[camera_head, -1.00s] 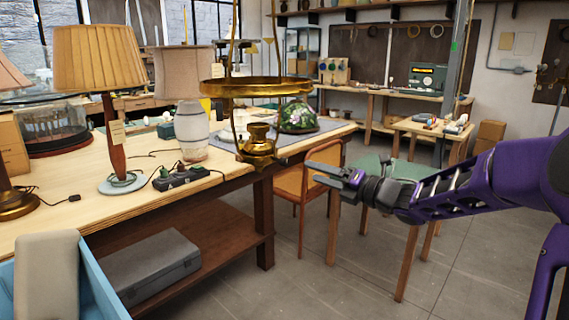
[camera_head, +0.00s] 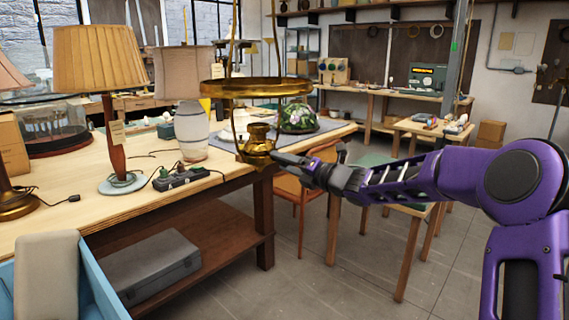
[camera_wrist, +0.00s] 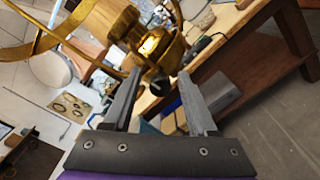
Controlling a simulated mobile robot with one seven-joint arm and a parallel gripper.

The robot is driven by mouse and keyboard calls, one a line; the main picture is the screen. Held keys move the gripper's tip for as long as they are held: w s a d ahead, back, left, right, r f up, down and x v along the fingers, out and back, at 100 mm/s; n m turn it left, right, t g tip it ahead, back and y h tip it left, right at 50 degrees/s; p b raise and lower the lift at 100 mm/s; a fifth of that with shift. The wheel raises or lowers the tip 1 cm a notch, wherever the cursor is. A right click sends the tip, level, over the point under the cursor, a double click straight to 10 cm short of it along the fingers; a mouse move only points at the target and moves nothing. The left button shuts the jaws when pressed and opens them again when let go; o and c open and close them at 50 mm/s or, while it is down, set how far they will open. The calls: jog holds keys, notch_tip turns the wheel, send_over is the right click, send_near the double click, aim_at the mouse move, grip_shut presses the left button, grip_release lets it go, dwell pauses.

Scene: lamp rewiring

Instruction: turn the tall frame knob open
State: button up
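The tall brass frame (camera_head: 256,88) hangs over the bench's right end, with a wide ring on top and a small brass burner body (camera_head: 258,140) at its foot. In the wrist view the brass body (camera_wrist: 160,45) is close ahead, with a small dark knob (camera_wrist: 161,86) on its near side. My gripper (camera_head: 277,157) reaches the body from the right. In the wrist view my gripper (camera_wrist: 159,77) is open, one finger on each side of the knob, with gaps visible. I cannot tell whether either finger touches it.
The wooden bench (camera_head: 60,216) holds a pleated-shade lamp (camera_head: 100,58), a pale ceramic lamp (camera_head: 190,130), a dark power strip (camera_head: 182,177) and a floral glass shade (camera_head: 297,118). A chair (camera_head: 312,188) stands below my arm. The floor at the front right is clear.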

grip_shut()
dwell(0.3)
jog(key=m+p, duration=0.2)
jog(key=m, duration=0.2)
jog(key=shift+r+m, duration=0.1)
jog(key=shift+m, duration=0.3)
jog(key=m+p, duration=0.2)
jog(key=m, duration=0.2)
jog(key=m+p, duration=0.3)
jog(key=m, duration=0.2)
jog(key=shift+r, duration=0.1)
jog(key=shift+m+p, duration=1.05)
jog(key=shift+m, duration=0.95)
